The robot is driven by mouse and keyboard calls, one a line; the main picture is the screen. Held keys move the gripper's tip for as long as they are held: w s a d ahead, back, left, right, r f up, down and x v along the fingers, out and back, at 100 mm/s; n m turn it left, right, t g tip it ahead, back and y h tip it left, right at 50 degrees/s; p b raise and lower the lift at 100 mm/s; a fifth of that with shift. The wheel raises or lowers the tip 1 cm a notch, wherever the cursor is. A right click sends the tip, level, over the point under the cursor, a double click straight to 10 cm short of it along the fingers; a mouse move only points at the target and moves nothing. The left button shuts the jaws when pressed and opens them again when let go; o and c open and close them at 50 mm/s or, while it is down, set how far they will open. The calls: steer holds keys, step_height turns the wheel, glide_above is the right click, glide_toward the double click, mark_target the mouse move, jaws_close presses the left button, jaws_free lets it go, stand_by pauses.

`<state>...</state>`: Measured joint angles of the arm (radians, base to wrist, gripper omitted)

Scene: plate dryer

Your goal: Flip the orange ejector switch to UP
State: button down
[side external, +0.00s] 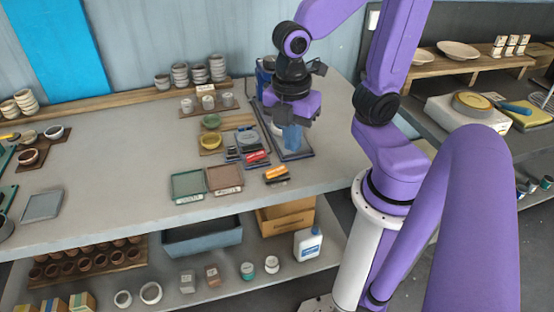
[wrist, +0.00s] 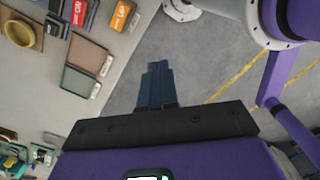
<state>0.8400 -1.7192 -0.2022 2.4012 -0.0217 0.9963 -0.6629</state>
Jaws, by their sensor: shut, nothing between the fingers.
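My gripper (side external: 292,145) is shut and empty, its blue fingers pointing down over the dark tray-like stand (side external: 303,154) at the right of the bench. In the wrist view its closed fingers (wrist: 158,68) show against the floor beyond the bench edge. An orange block with a dark part (side external: 276,174) lies on the bench, left of and nearer the front than my gripper; it also shows in the wrist view (wrist: 119,16), apart from my fingers. I cannot tell whether this is the ejector switch, nor any lever position. My gripper hides part of the stand.
A red block (side external: 256,157) lies behind the orange one. A green tray (side external: 188,186) and a brown tray (side external: 224,179) lie to the left. A yellow bowl (side external: 211,141) and stacked cups (side external: 198,74) are further back. The bench front is mostly clear.

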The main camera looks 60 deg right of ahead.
steer(key=w+d+n+g+h, duration=0.1)
steer(key=w+d+n, duration=0.3)
steer(key=w+n, duration=0.35)
steer(key=n, duration=0.2)
glide_toward(283, 168)
steer(key=f, duration=0.4)
steer(key=d+f, duration=0.1)
steer(key=f, duration=0.1)
steer(key=shift+s+f, duration=0.25)
steer(key=shift+f, duration=0.1)
steer(key=shift+f, duration=0.1)
